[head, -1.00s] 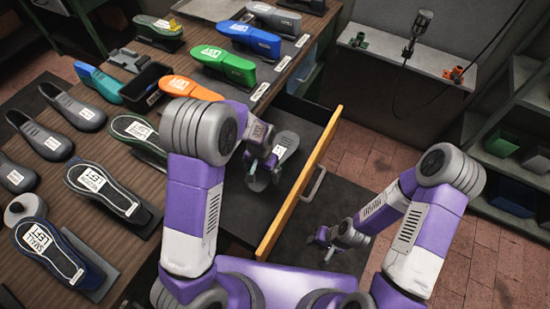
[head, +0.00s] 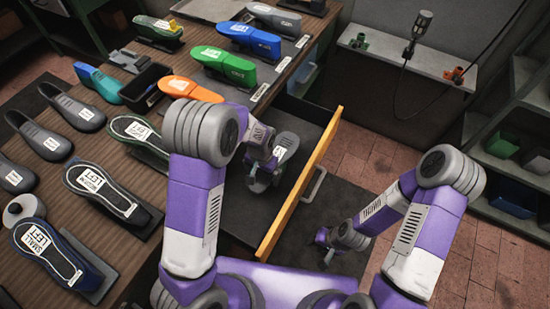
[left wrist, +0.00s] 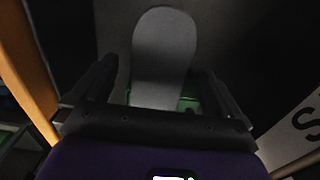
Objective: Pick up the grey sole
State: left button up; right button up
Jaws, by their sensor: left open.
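The grey sole (head: 288,141) lies in the open drawer, with a white label on it in the head view. In the left wrist view the grey sole (left wrist: 164,50) is a plain rounded shape, its lower part between the fingers. My left gripper (head: 262,176) is over the drawer at the sole's near end. Its fingers (left wrist: 157,92) stand apart on both sides of the sole, and I cannot tell whether they touch it. My right gripper (head: 325,241) hangs low beyond the drawer front, small and partly hidden, with its jaws unclear.
The drawer has a wooden front (head: 300,185) with a handle. A green thing (left wrist: 190,104) shows beside the sole's lower end. The workbench (head: 55,95) at left holds several shoe lasts and labelled soles. A shelf (head: 395,58) stands at the back wall.

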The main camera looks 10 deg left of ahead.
pick_arm(q)
jog(key=shift+c, duration=0.2)
jog(key=c, duration=1.1)
